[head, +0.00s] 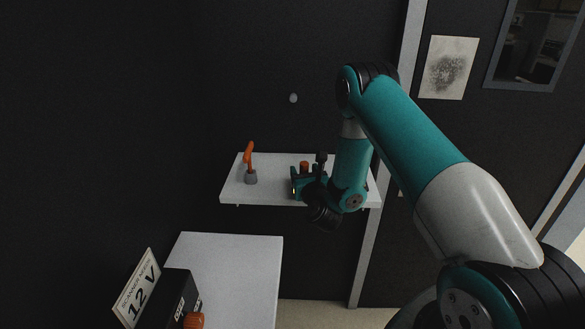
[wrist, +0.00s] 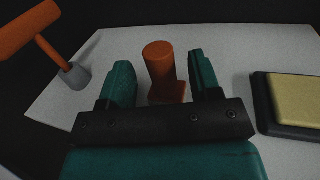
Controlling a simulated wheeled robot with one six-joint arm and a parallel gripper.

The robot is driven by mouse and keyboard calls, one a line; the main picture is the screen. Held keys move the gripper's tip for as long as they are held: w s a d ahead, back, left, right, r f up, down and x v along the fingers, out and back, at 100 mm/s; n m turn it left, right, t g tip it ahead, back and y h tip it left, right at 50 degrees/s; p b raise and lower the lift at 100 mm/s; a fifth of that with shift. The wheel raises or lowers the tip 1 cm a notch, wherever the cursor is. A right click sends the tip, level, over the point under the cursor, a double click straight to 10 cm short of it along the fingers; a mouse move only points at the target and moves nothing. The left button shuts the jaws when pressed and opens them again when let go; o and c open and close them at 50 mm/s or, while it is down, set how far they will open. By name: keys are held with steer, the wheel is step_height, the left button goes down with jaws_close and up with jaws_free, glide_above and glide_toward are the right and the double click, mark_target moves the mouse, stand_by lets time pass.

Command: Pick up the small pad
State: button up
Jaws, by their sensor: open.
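A pale yellow pad (wrist: 300,95) sits in a dark, shallow, tray-like base (wrist: 264,105) at the right of the wrist view. It lies on the white shelf, outside my right finger; in the head view I cannot make it out. My gripper (wrist: 158,65) is open and low over the shelf. Between its fingers stands an orange post (wrist: 158,58) with a square foot, which also shows in the head view (head: 304,165). Both fingers appear apart from the post. The foot is partly hidden by my gripper.
The white shelf (head: 232,184) is against a dark wall. At its left, an orange-handled tool (wrist: 50,48) stands in a grey holder (wrist: 76,76). A lower white table (head: 245,265) bears a dark box (head: 172,300) and a "12 V" sign (head: 138,290).

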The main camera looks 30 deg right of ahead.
steer(key=shift+x, duration=0.85)
steer(key=c, duration=1)
step_height(320, 180, up, 20)
steer(key=p, duration=1.1)
steer(key=b, duration=1.1)
glide_above(304, 163)
step_height(304, 163, down, 11)
steer(key=shift+w+d+r, duration=0.1)
steer(key=shift+r+p, duration=0.15)
steer(key=shift+p, duration=0.2)
steer(key=shift+d, duration=0.1)
